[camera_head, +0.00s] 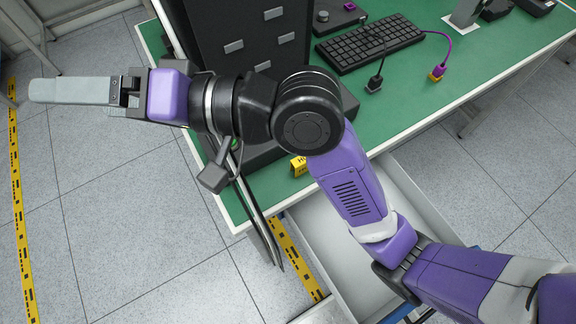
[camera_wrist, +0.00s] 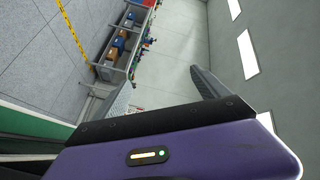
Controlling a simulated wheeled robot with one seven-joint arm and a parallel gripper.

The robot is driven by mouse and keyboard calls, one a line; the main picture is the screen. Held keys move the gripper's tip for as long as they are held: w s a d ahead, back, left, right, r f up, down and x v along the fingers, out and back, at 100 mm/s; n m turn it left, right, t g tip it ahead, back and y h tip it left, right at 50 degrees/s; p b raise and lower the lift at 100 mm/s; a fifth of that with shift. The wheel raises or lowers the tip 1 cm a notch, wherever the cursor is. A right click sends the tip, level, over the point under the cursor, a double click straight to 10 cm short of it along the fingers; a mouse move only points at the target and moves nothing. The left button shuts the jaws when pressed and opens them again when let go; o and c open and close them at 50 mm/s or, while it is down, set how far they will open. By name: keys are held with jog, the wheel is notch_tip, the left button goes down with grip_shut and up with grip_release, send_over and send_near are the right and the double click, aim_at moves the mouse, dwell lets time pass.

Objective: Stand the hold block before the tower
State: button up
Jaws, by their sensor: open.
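The hold block (camera_head: 299,165) is small and yellow with dark lettering. It sits on the green table near the front edge, partly hidden behind my arm. The tower (camera_head: 290,45) is a tall black case at the back left of the table, partly covered by my arm. My gripper (camera_head: 40,90) is stretched out to the left, beyond the table's left edge, well away from the block. In the wrist view its two fingers (camera_wrist: 162,84) stand apart with nothing between them. Neither block nor tower shows in the wrist view.
A black keyboard (camera_head: 368,43) lies right of the tower on the green table (camera_head: 405,110). An open drawer (camera_head: 320,235) juts below the front edge. Bare table lies right of the block.

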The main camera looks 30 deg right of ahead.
jog(key=s+d+f+m+t+h, duration=0.3)
jog(key=s+d+f+m+h, duration=0.1)
jog(key=d+f+h, duration=0.3)
jog(key=s+d+f+m+t+h, duration=0.3)
jog(key=s+d+f+h, duration=0.1)
jog(key=d+f, duration=0.4)
jog(key=s+d+f+n+h, duration=0.1)
jog(key=s+d+f+n, duration=0.1)
jog(key=s, duration=0.5)
jog(key=s+d+f+n+g+h, duration=0.1)
jog(key=s+d+f+n, duration=0.1)
jog(key=s+d, duration=0.3)
jog(key=s+d+f+n+h, duration=0.1)
jog(key=s+d+f+n, duration=0.1)
jog(key=s, duration=0.7)
jog(key=shift+d+f+n+g, duration=0.3)
jog(key=shift+d+f+n, duration=0.1)
jog(key=shift+d+n, duration=0.6)
jog(key=shift+s+a, duration=0.1)
jog(key=shift+s, duration=0.1)
